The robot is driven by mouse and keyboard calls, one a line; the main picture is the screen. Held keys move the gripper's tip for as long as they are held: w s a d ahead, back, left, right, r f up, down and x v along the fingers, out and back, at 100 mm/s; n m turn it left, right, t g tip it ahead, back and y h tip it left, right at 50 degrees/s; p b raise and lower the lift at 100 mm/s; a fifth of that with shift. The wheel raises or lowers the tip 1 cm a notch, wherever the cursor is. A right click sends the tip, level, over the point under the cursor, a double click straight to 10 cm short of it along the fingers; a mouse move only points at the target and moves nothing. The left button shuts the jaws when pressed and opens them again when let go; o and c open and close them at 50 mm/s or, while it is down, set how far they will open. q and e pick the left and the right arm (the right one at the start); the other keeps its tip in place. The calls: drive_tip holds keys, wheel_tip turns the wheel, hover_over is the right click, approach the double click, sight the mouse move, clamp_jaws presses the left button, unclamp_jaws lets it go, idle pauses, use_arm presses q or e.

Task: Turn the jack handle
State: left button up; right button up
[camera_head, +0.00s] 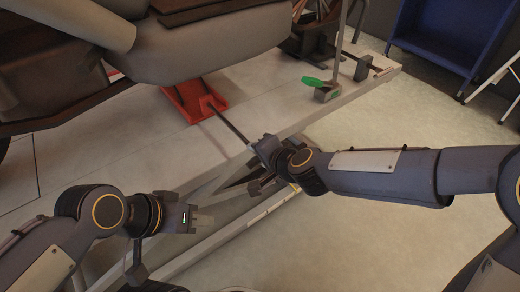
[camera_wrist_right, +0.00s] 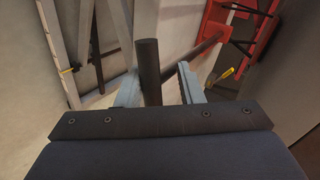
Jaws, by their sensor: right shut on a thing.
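The red jack (camera_head: 195,98) sits on the pale lift platform under the motorcycle, and its red frame shows at the top right of the right wrist view (camera_wrist_right: 215,28). The dark jack handle (camera_head: 228,128) runs from it toward my right gripper (camera_head: 257,158). In the right wrist view the handle's dark end bar (camera_wrist_right: 150,72) stands between the two grey fingers, and my right gripper (camera_wrist_right: 157,88) is shut on it. My left gripper (camera_head: 203,219) is away from the handle, low over the platform's near edge; its finger gap cannot be made out.
The motorcycle (camera_head: 180,45) hangs over the jack at upper left. A grey block with a green piece (camera_head: 314,82) stands on the platform (camera_head: 120,150) beside an upright post. A blue cabinet (camera_head: 455,35) is at the upper right. The floor (camera_head: 430,115) at right is clear.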

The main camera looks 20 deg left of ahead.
drive_tip(key=shift+s+a+n+t+h+p, duration=0.15)
drive_tip(key=shift+n+t+h+p, duration=0.45)
drive_tip(key=shift+n+t+p, duration=0.35)
drive_tip(key=shift+f+n+t+h, duration=0.1)
drive_tip(key=shift+n+t+h, duration=0.3)
drive_tip(key=shift+n+t, duration=0.45)
drive_tip(key=shift+f+n+t+h, duration=0.2)
drive_tip(key=shift+n+t+h, duration=0.2)
drive_tip(key=shift+n+t, duration=0.6)
drive_tip(key=shift+n+t+b, duration=0.8)
drive_tip(key=shift+n+t, duration=0.1)
drive_tip(key=shift+r, duration=0.1)
drive_tip(key=o, duration=0.9)
drive_tip(key=p+v, duration=0.1)
drive_tip(key=v, duration=0.6)
drive_tip(key=shift+s+p, duration=0.3)
drive_tip(key=shift+s, duration=0.1)
